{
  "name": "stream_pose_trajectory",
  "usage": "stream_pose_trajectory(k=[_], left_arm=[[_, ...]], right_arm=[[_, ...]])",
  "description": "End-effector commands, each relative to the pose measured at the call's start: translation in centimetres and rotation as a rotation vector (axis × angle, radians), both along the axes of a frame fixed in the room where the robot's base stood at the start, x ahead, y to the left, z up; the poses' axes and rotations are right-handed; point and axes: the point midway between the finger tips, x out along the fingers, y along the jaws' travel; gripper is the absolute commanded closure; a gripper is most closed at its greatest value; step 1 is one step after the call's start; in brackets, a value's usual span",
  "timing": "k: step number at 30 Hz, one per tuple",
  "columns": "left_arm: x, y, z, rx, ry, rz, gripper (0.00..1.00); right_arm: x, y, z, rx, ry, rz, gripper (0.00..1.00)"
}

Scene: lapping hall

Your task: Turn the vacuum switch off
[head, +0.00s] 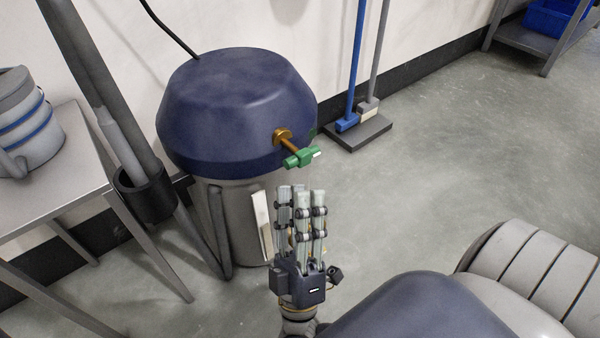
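The vacuum (235,110) is a large drum with a dark blue domed lid and a grey lower body, standing on the floor by the wall. Its switch looks like a green cross-handle (300,158) with a pale end, on a brass stem (284,137) at the lid's right front. The handle lies tilted, its right end higher in the picture. My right gripper (300,194) is below the handle in the picture, apart from it. Its fingers are straight, pointing up the picture, with gaps between them and nothing held. My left gripper is not in view.
A grey metal table (50,185) with a blue-banded grey bucket (28,125) is at the left. A black cup-like holder (146,192) is beside the vacuum. Blue and grey poles stand on a dark base (358,138) behind.

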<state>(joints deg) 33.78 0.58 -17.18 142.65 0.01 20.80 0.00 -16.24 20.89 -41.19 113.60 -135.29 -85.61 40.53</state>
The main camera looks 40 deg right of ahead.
Motion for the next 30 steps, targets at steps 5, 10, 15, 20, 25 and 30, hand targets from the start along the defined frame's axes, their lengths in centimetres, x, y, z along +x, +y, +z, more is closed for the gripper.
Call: stream_pose_trajectory(k=[5, 10, 15, 20, 25, 30], left_arm=[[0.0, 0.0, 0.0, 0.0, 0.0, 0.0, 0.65], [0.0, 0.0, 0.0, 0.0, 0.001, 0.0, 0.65], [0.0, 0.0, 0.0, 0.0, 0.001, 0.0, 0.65], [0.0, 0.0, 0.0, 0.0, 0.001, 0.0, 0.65], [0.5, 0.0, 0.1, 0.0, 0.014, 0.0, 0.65], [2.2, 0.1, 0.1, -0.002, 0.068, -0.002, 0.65]], right_arm=[[-2.8, 2.0, 0.0, 0.002, 0.001, 0.002, 0.64], [-4.1, 2.9, 0.0, 0.001, 0.0, -0.001, 0.64], [-4.5, 3.2, 0.0, 0.001, 0.0, -0.001, 0.64], [-4.4, 3.2, 0.0, 0.001, 0.0, -0.001, 0.64], [-3.0, 3.1, 0.1, 0.007, 0.057, 0.009, 0.65], [2.8, 3.5, -0.8, 0.044, 0.315, 0.096, 0.65]])
